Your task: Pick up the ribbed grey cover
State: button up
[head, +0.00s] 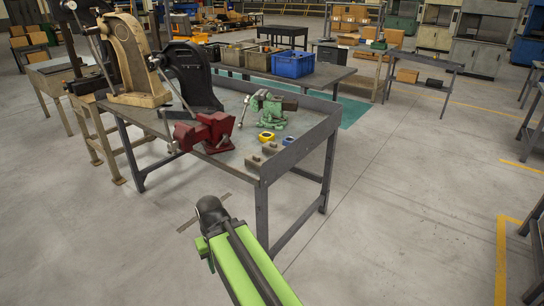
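I cannot make out a clearly ribbed grey cover. Two small grey-brown blocks, one farther back (270,148) and one nearer (253,161), lie at the near right corner of the grey workbench (297,151). They are too small to tell whether either is ribbed. My gripper (207,212) is at the end of my green arm, low in the picture, over the floor in front of the bench and apart from it. A thin bar shows on each side of the dark arm end. The fingers are mostly hidden, so their opening does not show.
The bench holds a red vise (208,133), a green vise (268,106), small yellow (266,137) and blue (288,140) pieces, and a black press (190,78). A tan press (134,57) stands at left. A raised rim edges the bench's right side.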

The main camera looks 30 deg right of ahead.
aim_at(254, 162)
jog(key=i, duration=1.35)
jog(key=u, duration=0.75)
